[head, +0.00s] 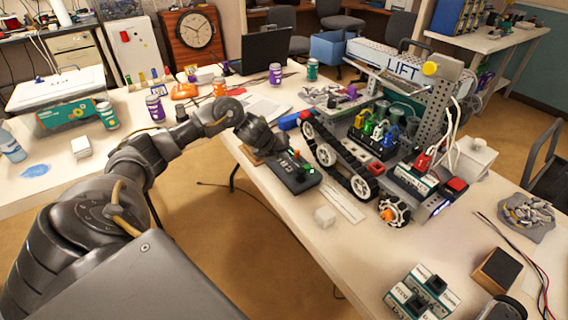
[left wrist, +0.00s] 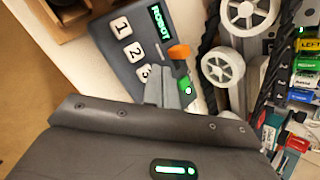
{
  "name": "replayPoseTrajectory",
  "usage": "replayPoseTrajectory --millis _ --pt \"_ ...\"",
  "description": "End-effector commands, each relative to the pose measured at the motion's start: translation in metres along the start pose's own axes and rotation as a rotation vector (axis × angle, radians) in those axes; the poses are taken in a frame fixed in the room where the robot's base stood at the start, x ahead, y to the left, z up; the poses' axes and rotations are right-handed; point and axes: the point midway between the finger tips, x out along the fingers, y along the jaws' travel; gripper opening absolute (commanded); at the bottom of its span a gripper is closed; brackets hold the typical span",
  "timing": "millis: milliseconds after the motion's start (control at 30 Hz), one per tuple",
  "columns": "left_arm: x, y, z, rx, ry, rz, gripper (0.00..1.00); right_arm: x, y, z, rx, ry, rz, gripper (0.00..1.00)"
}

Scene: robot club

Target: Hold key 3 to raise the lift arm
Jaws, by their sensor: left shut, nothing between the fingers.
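The dark control pad (head: 292,178) lies near the table's left edge, beside the tracked robot (head: 345,165). In the left wrist view the pad (left wrist: 130,20) shows keys 1, 2 and key 3 (left wrist: 142,72), a lit ROBOT display and an orange knob (left wrist: 179,51). My left gripper (head: 288,153) is shut and empty over the pad. In the left wrist view its fingertips (left wrist: 162,72) are right beside key 3 and partly cover it. I cannot tell whether they touch it. The lift arm (head: 385,60) with the LIFT sign is at the robot's top.
A white block (head: 325,215) and a ruler-like strip (head: 342,202) lie before the robot. Battery-like packs (head: 420,290) and a dark box (head: 497,270) with wires lie at the front right. A laptop (head: 265,50) and cans stand on the back table. The table's front middle is clear.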

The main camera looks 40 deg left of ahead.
Motion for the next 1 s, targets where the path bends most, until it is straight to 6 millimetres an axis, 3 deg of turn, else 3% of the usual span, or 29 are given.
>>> replayPoseTrajectory --millis 1000 --pt "0.0083 0.0043 -0.0048 0.000 0.000 0.000 0.00 0.0065 -0.0043 -0.0011 0.002 0.003 -0.004 0.36"
